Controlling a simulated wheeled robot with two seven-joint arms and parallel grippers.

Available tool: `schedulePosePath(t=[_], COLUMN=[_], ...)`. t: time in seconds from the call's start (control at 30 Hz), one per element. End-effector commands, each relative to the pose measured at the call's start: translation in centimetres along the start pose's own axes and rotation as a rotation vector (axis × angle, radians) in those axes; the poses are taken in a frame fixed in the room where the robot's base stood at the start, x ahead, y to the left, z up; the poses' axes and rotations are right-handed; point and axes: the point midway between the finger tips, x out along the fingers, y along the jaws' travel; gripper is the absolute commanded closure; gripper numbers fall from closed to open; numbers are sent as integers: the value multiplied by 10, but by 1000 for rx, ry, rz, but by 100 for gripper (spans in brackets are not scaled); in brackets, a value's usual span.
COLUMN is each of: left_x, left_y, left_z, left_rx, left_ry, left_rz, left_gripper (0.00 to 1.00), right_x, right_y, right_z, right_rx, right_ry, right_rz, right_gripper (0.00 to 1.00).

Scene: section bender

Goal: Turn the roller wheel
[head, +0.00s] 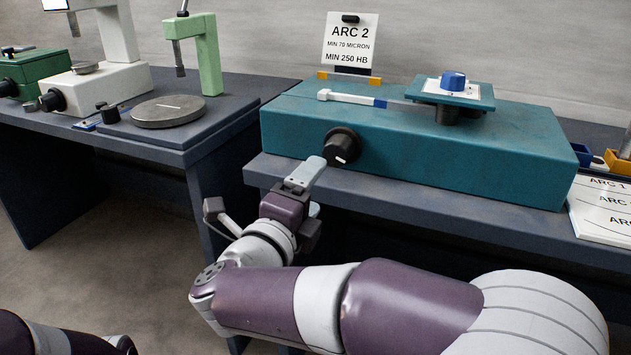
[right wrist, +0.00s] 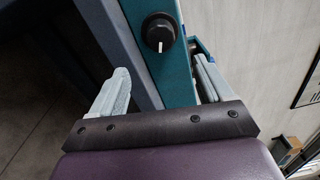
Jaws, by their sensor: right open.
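A teal machine (head: 420,145) sits on the bench under the ARC 2 sign. A black round knob with a white mark (head: 342,147) is on its front face; no other wheel-like part shows there. A blue knob (head: 453,81) stands on a plate on top. My right gripper (head: 312,188) is open and empty, just in front of and below the black knob, apart from it. In the right wrist view the black knob (right wrist: 158,33) lies ahead, between the lines of the two spread fingers (right wrist: 162,85). My left gripper is out of view; only part of the left arm shows.
The bench front edge (head: 400,205) runs just below the machine, close to my right forearm. A second bench at left holds a round metal plate (head: 167,111) and a green stand (head: 206,55). Printed sheets (head: 605,205) and small bins lie at right.

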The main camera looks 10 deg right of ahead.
Motion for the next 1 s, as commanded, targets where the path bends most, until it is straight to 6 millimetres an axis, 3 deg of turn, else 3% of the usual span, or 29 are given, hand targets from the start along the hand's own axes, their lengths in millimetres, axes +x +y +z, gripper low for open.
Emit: schedulePosePath(t=[0.17,0.27,0.33,0.43,0.5,0.57,0.63,0.73,0.87,1.0], left_x=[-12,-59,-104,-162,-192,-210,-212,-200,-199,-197], left_y=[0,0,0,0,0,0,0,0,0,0], left_z=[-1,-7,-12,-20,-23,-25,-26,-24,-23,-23], left_rx=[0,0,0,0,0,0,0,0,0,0], left_ry=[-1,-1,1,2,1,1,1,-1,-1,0], left_rz=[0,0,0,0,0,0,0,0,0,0], left_gripper=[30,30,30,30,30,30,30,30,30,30], right_x=[1,3,6,8,8,7,5,4,5,20], right_y=[-11,-36,-47,-47,-40,-30,-14,3,1,1], right_z=[2,13,23,29,26,20,13,7,7,6], right_rx=[-2,-59,-162,-476,-777,-1061,-1339,-1596,-1764,-1798], right_ry=[0,0,1,1,-2,-7,-12,-11,-7,-4], right_rz=[0,12,27,46,54,56,54,46,40,42], right_gripper=[21,21,21,21,21,21,21,21,21,21])
